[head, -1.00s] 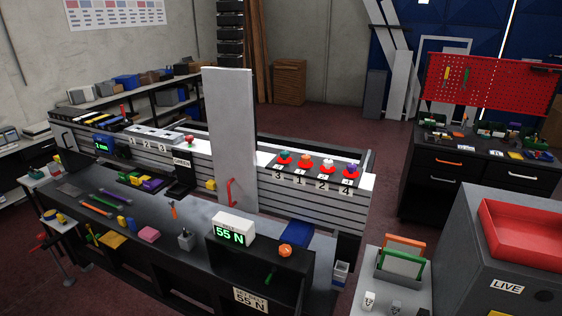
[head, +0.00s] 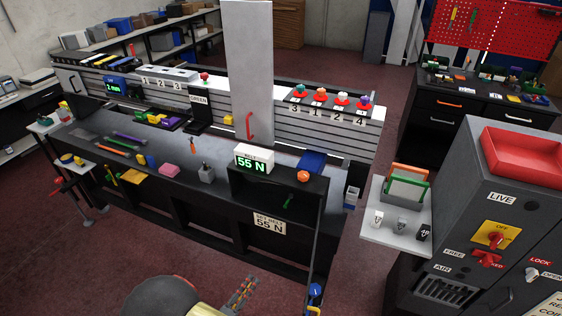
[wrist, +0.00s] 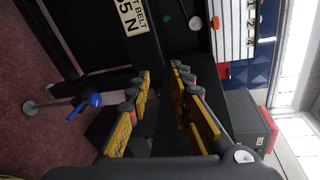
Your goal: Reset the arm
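My gripper (wrist: 160,72) fills the lower middle of the wrist view. Its two fingers with yellow pads stand apart, with a gap between the tips and nothing held. The wrist view looks sideways at the bench and the "55 N" plate (wrist: 132,14). In the head view part of my arm and gripper (head: 240,294) shows at the bottom edge, over the floor in front of the black workbench (head: 195,225). The gripper is apart from the bench. Most of the arm is outside the head view.
A blue-handled part (head: 315,292) sticks out low near the bench's right end; it also shows in the wrist view (wrist: 85,105). A grey cabinet (head: 470,215) with switches and a white side shelf (head: 395,235) stands at right.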

